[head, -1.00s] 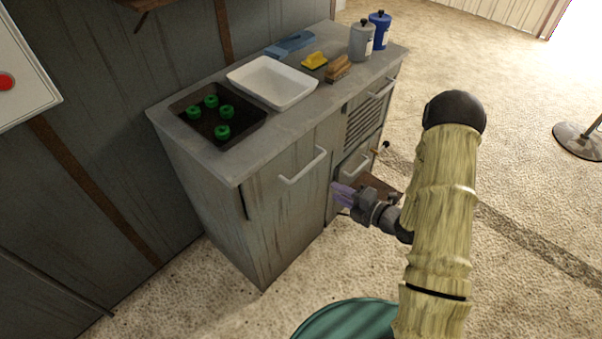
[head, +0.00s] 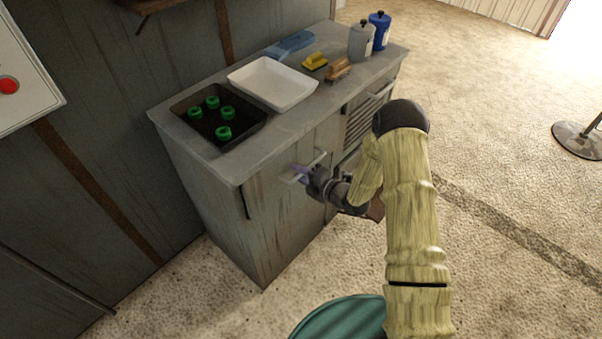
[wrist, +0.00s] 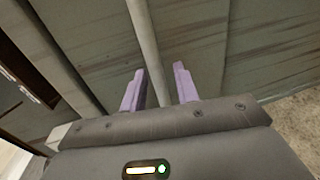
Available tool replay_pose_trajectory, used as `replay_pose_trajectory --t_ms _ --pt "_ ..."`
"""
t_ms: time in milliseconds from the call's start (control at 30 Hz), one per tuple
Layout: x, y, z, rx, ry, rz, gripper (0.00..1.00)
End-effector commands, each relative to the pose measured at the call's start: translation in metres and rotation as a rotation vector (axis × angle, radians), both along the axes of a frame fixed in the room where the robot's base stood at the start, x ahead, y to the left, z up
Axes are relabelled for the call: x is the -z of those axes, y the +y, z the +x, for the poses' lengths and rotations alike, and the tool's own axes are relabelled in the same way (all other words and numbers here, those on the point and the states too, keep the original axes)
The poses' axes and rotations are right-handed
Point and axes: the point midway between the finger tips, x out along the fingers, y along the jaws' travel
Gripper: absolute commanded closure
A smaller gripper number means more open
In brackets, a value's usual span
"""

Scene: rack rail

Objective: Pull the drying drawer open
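The grey cabinet (head: 215,215) has a slatted drawer front (head: 358,125) at its upper right, with a pale bar handle (head: 380,90) above the slats; it looks shut. I take this as the drying drawer, though no label shows. A second pale bar handle (head: 320,157) is on the plain front panel to the left. My gripper (head: 300,173) is at this left handle, its purple fingers partly over it. In the wrist view, my gripper (wrist: 160,85) is open, and the handle bar (wrist: 145,35) runs between the fingers, nearer the left one. Contact cannot be told.
On the cabinet top are a dark tray (head: 240,138) with several green rings, a white basin (head: 270,98), a yellow sponge (head: 315,62), a brush (head: 338,69) and two bottles (head: 362,42). A stand base (head: 578,140) is at right. The floor between is clear.

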Motion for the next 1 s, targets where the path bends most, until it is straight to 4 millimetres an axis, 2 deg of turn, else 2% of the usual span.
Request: replay_pose_trajectory --t_ms 233,400,733,1000 --pt "0.000 0.001 0.000 0.000 0.000 0.000 0.70" --pt "0.000 0.000 0.000 0.000 0.000 0.000 1.00" --pt "0.000 -0.003 -0.001 0.001 0.000 -0.001 1.00" --pt "0.002 -0.022 -0.009 0.002 0.002 -0.003 1.00"
